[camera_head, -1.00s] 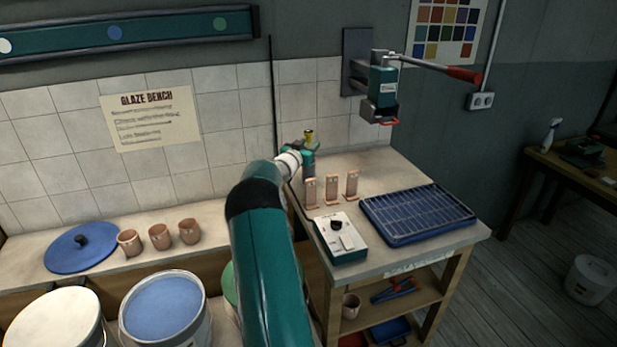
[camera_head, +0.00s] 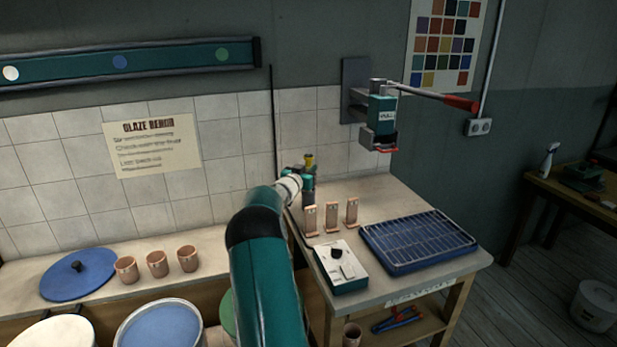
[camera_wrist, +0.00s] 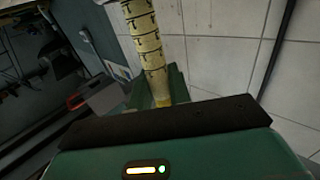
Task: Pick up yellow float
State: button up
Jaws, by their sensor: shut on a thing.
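The yellow float (camera_head: 309,160) shows in the head view as a small yellow piece at the top of my gripper (camera_head: 308,172). In the wrist view the yellow float (camera_wrist: 145,38) is a pale yellow stem with dark scale marks, slightly tilted, running out of the top of the picture. Its lower end is a deeper yellow and sits between the green fingers of my gripper (camera_wrist: 158,92). The gripper is shut on it. The dark edge of the gripper body hides anything below.
Three upright test tiles (camera_head: 331,219), a control box (camera_head: 340,266) and a blue rack tray (camera_head: 419,241) stand on the right bench. A wall-mounted press (camera_head: 380,115) with a red-tipped lever hangs above. Three cups (camera_head: 157,264) and a blue lid (camera_head: 79,274) lie left.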

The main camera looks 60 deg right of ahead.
notch_tip(320, 180, up, 17)
dwell(0.4)
jog(key=shift+f, duration=0.15)
dwell(0.5)
